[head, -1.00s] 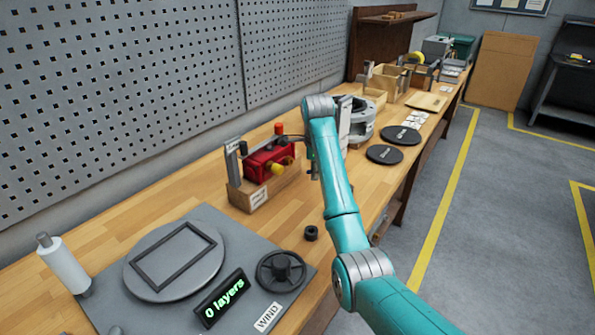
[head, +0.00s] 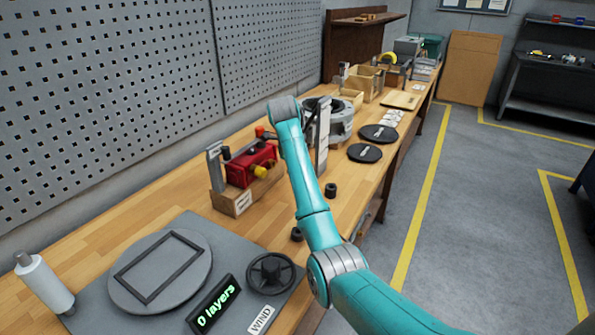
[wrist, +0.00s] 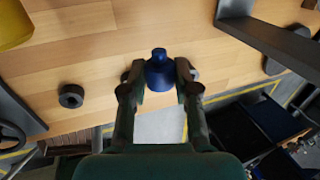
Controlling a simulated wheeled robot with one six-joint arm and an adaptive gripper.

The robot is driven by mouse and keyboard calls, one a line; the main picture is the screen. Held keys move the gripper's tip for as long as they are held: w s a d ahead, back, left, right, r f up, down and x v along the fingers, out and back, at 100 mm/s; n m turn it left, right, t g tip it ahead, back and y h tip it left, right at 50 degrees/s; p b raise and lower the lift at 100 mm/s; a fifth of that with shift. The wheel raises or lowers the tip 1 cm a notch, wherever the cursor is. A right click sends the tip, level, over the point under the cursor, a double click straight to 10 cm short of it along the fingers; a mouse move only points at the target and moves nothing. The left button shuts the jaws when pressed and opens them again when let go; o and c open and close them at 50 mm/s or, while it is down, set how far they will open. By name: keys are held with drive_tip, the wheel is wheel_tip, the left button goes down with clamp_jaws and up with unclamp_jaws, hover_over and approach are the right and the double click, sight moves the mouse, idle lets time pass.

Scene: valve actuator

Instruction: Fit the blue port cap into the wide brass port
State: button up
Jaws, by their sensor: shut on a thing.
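In the wrist view, the blue port cap (wrist: 160,72) is between the two fingertips of my gripper (wrist: 160,76), which is shut on it. The cap has a narrow knob on top and appears held above the bench. In the head view, my arm hides the gripper and the cap. The red valve actuator (head: 238,168) stands on a wooden block to the left of my arm. A yellow part (head: 260,171) sticks out at its front, and an orange-red knob shows on top. I cannot make out which part is the wide brass port.
Dark rings (head: 330,189) lie on the bench on either side of my arm. A tall panel (head: 322,135) stands just right of my wrist. A winding plate with a handwheel (head: 271,273) is at the front left. Black discs (head: 365,152) lie farther back.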

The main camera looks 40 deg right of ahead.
drive_tip(key=shift+w+a, duration=0.3)
drive_tip(key=shift+w, duration=0.55)
drive_tip(key=shift+w+a, duration=0.3)
drive_tip(key=shift+w, duration=0.55)
drive_tip(key=shift+w+a, duration=0.3)
drive_tip(key=shift+w, duration=0.55)
drive_tip(key=shift+w+a, duration=0.2)
drive_tip(key=shift+w, duration=0.35)
drive_tip(key=shift+w+a, duration=0.2)
drive_tip(key=shift+w, duration=0.35)
drive_tip(key=o, duration=1)
drive_tip(key=shift+r, duration=0.15)
drive_tip(key=v, duration=0.7)
drive_tip(key=shift+r, duration=0.1)
